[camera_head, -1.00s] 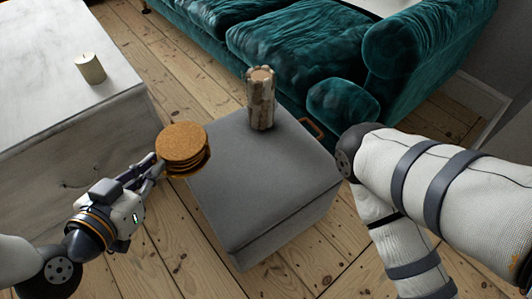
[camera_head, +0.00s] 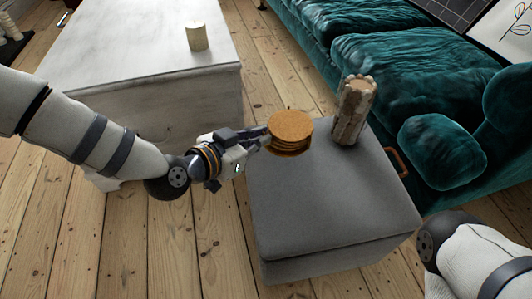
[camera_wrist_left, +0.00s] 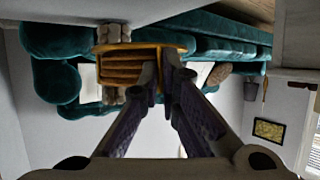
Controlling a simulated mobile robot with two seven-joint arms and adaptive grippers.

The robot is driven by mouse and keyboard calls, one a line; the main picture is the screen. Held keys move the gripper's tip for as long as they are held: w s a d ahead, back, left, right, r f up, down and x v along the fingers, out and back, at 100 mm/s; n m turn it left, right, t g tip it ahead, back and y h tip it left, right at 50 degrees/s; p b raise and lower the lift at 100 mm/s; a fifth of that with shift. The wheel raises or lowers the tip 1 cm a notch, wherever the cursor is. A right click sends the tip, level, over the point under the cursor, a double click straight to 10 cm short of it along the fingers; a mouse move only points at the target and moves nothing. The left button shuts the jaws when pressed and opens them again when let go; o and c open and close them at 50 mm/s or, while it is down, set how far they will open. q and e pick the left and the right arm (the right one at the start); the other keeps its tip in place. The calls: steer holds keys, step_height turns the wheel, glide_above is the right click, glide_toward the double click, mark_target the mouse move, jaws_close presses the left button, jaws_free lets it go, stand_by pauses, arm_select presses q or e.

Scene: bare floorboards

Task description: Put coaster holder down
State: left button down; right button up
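The coaster holder (camera_head: 291,127), a round cork-brown stack, shows at the tips of my left gripper (camera_head: 266,136). The gripper is shut on its edge. In the left wrist view the holder (camera_wrist_left: 128,66) shows its stacked coasters and rim at the fingertips (camera_wrist_left: 163,62). In the head view it overlaps the back left part of the grey ottoman (camera_head: 325,205). I cannot tell how high it is above the top. My right gripper is out of view.
A rough wooden pillar candle (camera_head: 353,112) stands on the ottoman's back edge, right of the holder. The ottoman's front and middle are clear. A whitish table (camera_head: 135,75) with a cream candle (camera_head: 197,37) stands left. A teal sofa (camera_head: 380,60) stands behind.

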mark_target(265, 159)
arm_select(q)
steer(key=w+f, duration=0.1)
steer(key=w+d+f+b, duration=0.1)
steer(key=f, duration=0.1)
steer(key=shift+w+f, duration=0.15)
steer(key=shift+w, duration=0.1)
steer(key=f, duration=0.1)
steer(key=f+b, duration=0.2)
steer(key=shift+w+f, duration=0.3)
steer(key=shift+f, duration=0.1)
steer(key=shift+r, duration=0.25)
steer(key=shift+f, duration=0.25)
steer(key=c, duration=1.8)
jaws_free()
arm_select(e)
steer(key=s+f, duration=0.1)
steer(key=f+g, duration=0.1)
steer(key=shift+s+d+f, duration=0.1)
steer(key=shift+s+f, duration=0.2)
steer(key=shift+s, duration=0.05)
arm_select(q)
steer(key=shift+r, duration=0.1)
steer(key=p+v, duration=0.4)
steer(key=v, duration=0.8)
steer(key=shift+p, duration=0.35)
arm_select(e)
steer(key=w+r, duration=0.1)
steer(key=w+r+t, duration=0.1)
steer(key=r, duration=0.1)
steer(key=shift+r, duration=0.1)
